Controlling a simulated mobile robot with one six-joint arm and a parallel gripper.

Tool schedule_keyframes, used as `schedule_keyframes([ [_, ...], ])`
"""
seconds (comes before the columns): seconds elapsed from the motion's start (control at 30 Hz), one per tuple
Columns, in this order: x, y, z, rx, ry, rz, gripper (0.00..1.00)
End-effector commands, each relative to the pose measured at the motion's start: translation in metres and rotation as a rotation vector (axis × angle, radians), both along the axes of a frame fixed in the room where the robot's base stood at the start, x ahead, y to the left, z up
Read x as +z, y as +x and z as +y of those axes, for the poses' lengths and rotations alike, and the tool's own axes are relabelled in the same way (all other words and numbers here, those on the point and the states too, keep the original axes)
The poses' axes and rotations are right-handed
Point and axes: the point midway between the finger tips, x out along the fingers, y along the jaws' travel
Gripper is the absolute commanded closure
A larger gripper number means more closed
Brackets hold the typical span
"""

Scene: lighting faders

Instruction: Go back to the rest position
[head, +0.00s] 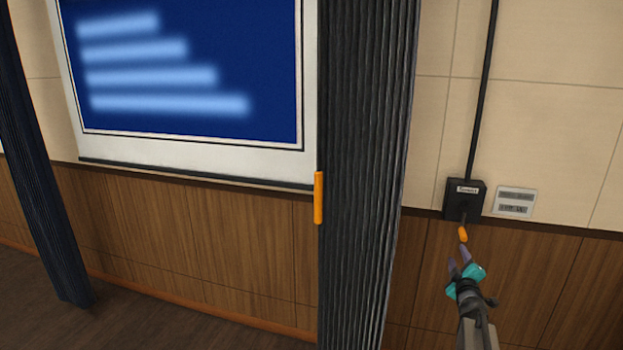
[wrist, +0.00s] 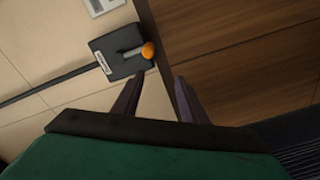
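My gripper (head: 459,258) is at the lower right of the head view, just below a black wall box (head: 457,204) with a lever. The lever's orange knob (head: 463,234) hangs below the box, close to the fingertips. In the wrist view, the two purple fingers (wrist: 158,88) stand apart with nothing between them. There the orange knob (wrist: 148,50) and the black box (wrist: 122,66) lie beyond the fingertips, and the knob appears apart from the fingers.
A dark curtain (head: 365,150) with an orange handle (head: 319,198) hangs left of my arm. A projection screen (head: 200,165) shows blue behind it. A black conduit (head: 484,85) runs up from the box.

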Motion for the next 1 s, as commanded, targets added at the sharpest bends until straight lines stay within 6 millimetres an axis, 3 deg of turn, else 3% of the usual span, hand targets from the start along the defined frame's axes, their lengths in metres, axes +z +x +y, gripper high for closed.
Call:
schedule_keyframes([
  [0.2, -0.063, 0.014, 0.073, 0.083, 0.028, 0.068, 0.61],
  [0.47, -0.147, 0.005, 0.173, 0.239, -0.081, 0.207, 0.61],
  [0.77, -0.23, -0.032, 0.292, 0.533, -0.461, 0.351, 0.61],
  [1.0, -0.293, -0.084, 0.376, 0.829, -0.872, 0.405, 0.61],
])
